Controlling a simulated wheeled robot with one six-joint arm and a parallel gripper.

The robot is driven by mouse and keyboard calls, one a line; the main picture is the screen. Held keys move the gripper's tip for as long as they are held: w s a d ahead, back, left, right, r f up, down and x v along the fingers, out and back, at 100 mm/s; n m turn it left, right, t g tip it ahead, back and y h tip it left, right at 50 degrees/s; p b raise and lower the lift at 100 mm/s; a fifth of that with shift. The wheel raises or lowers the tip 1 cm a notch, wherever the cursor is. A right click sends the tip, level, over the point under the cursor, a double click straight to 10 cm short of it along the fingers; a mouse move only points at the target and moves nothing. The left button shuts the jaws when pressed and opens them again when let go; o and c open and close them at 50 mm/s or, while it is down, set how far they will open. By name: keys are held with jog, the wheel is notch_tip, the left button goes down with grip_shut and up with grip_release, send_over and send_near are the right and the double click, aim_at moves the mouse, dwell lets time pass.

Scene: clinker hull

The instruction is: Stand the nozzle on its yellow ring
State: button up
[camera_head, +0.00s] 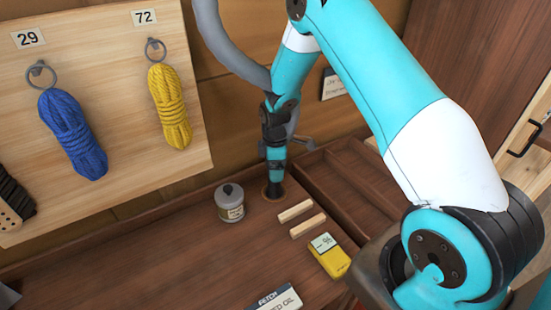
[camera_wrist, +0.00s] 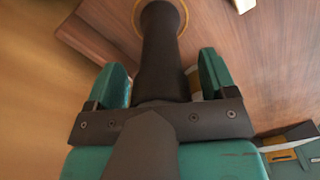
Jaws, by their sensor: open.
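The dark nozzle (camera_wrist: 160,50) stands upright, its wide foot down on the bench inside the thin yellow ring (camera_wrist: 185,12). In the head view the nozzle's foot (camera_head: 273,189) shows low under my gripper (camera_head: 276,158), with the ring around it. In the wrist view my gripper (camera_wrist: 161,72) is open, one teal finger on each side of the nozzle, with a visible gap at each finger. The nozzle's other end is hidden behind the gripper body. The ring is partly cut off by the wrist view's top edge.
A grey tin (camera_head: 230,203) stands just left of the nozzle. Two wooden strips (camera_head: 301,218) and a yellow box (camera_head: 329,256) lie to the right and in front. A divided wooden tray (camera_head: 350,185) is at right. A rope board (camera_head: 100,100) stands behind left.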

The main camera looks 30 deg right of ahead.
notch_tip(320, 180, up, 12)
jog(key=b, duration=0.4)
jog(key=shift+f, duration=0.25)
jog(key=s+a+r+m+y, duration=0.3)
jog(key=s+a+r, duration=0.9)
jog(key=s+a, duration=0.25)
jog(key=s+a+r+m, duration=0.1)
jog(key=s+a, duration=0.1)
jog(key=s, duration=0.5)
jog(key=s+a+m+y, duration=0.1)
jog(key=s+a, duration=0.1)
jog(key=s, duration=0.5)
jog(key=shift+r+m, duration=0.3)
jog(key=shift+r, duration=0.05)
jog(key=shift+f+b, duration=0.6)
jog(key=shift+b, duration=0.05)
